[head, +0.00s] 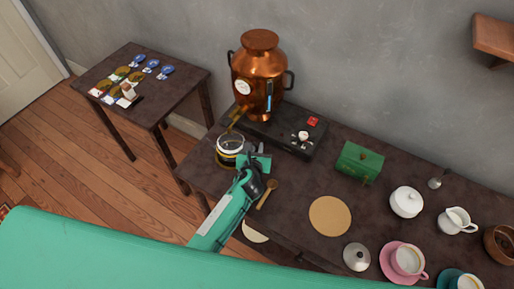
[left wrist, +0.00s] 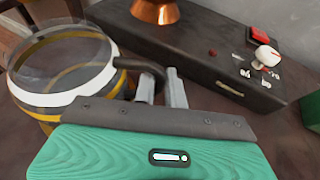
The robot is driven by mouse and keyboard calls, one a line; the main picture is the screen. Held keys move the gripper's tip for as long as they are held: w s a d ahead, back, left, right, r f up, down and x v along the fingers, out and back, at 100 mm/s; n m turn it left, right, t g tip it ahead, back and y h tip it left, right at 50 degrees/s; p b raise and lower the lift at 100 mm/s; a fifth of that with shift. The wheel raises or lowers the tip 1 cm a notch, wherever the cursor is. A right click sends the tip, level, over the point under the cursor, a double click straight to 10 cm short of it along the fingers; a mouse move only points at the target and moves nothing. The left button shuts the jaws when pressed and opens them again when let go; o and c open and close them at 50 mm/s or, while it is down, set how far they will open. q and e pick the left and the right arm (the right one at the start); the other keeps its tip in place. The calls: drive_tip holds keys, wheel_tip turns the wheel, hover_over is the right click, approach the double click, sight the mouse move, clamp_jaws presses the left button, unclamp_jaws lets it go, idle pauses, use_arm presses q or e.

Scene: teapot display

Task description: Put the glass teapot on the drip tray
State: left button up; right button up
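The glass teapot (head: 230,144) stands near the left end of the dark table, below the copper urn's tap. It also shows in the left wrist view (left wrist: 62,100), clear, with white and gold bands and a dark handle. My left gripper (head: 257,162) is at its right side. In the left wrist view, the gripper's two grey fingers (left wrist: 161,88) stand close together on either side of the handle, with almost no gap. I cannot tell whether the teapot's base touches the table. I cannot clearly make out a drip tray. My right gripper is not in view.
The copper urn (head: 259,72) stands behind, at a black box (head: 290,143) with a knob and red switch. A wooden spoon (head: 267,193), round tan mat (head: 330,216), green box (head: 359,163) and white crockery lie to the right. A separate side table (head: 172,90) holds small items.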

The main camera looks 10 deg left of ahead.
use_arm(q)
drive_tip(key=o, duration=0.3)
drive_tip(key=shift+o, duration=0.2)
drive_tip(key=shift+r, duration=0.15)
drive_tip(key=v, duration=1.2)
drive_tip(key=shift+d, duration=0.1)
